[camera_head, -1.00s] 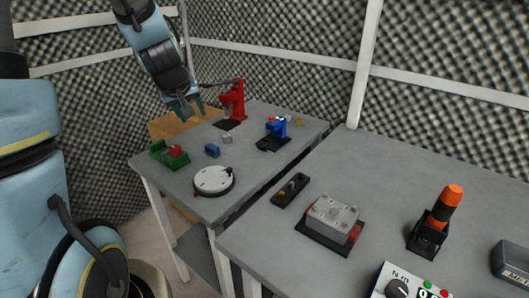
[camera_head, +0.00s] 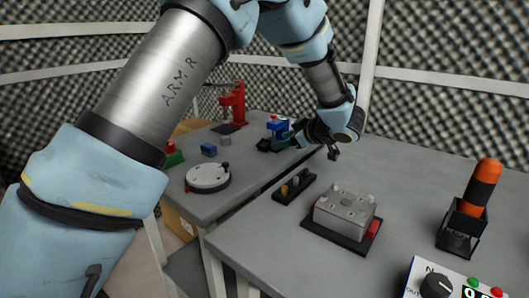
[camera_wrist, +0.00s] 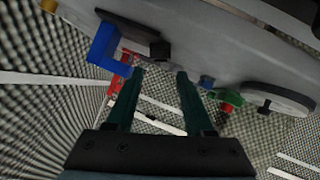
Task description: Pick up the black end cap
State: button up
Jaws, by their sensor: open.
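My gripper (camera_head: 286,141) is above the gap between the two tables, with its teal fingers pointing left toward the blue device (camera_head: 277,127). In the wrist view the fingers of my gripper (camera_wrist: 160,74) are apart with nothing between them. A black holder (camera_head: 293,188) on the near table carries a few small upright pieces, one of them yellowish. I cannot tell for certain which piece is the black end cap. The blue device also shows in the wrist view (camera_wrist: 103,46), near a black block (camera_wrist: 160,50) beyond the fingertips.
A grey metal block on a black base (camera_head: 345,213) stands right of the holder. An orange-and-black tool (camera_head: 481,190) sits in a stand farther right. The far table has a red press (camera_head: 232,103), a blue block (camera_head: 208,149) and a round white disc (camera_head: 207,177).

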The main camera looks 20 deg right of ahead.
aim_at(261, 143)
jog(key=x, duration=0.4)
jog(key=shift+w+f, duration=0.1)
jog(key=shift+w, duration=0.25)
jog(key=shift+a+r+p+x, duration=0.15)
jog(key=shift+p+x, duration=0.15)
jog(key=shift+x, duration=1.05)
jog(key=shift+a+r+p+x, duration=0.15)
jog(key=shift+p+x, duration=0.15)
jog(key=shift+x, duration=1.05)
grip_shut()
